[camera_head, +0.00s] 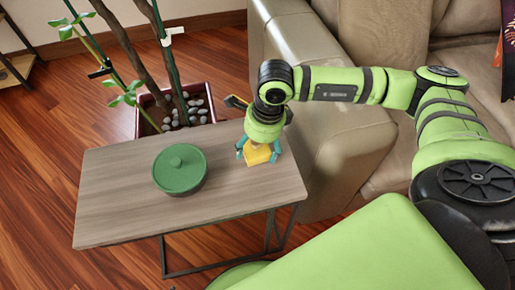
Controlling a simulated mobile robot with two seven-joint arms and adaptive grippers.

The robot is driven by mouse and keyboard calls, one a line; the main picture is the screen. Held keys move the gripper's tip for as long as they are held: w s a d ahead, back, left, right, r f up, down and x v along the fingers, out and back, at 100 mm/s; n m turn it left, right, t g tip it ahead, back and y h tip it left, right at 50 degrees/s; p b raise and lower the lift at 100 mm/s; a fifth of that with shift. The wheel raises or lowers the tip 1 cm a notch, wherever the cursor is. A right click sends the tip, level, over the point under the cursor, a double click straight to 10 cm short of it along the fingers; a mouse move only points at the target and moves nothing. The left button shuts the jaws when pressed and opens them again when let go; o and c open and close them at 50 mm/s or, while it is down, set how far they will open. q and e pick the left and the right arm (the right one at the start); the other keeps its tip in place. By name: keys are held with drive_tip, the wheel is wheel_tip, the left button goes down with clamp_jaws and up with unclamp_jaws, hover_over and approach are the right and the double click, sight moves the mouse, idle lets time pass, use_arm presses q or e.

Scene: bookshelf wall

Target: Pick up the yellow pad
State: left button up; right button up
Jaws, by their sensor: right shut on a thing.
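The yellow pad (256,156) is at the right end of the small wooden side table (115,205). My right gripper (259,151) points down over the table with its teal fingers around the pad, shut on it. The gripper hides part of the pad's top. I cannot tell whether the pad touches the table or is slightly above it. My left gripper is not in view.
A green lidded pot (180,170) stands on the table, left of the pad. A planter (142,126) with stems and stones stands behind the table. A beige sofa (330,130) is close on the right. Wooden floor (40,150) is clear at left.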

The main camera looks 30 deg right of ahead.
drive_tip(key=shift+r, duration=0.45)
drive_tip(key=r, duration=0.3)
drive_tip(key=shift+d+r, duration=0.25)
drive_tip(key=shift+d, duration=0.15)
drive_tip(key=s+d+r, duration=0.3)
drive_tip(key=d+r, duration=0.3)
drive_tip(key=d, duration=0.4)
drive_tip(key=shift+d+r+b, duration=0.25)
drive_tip(key=shift+r+b, duration=0.05)
drive_tip(key=shift+s, duration=0.1)
drive_tip(key=shift+o, duration=0.7)
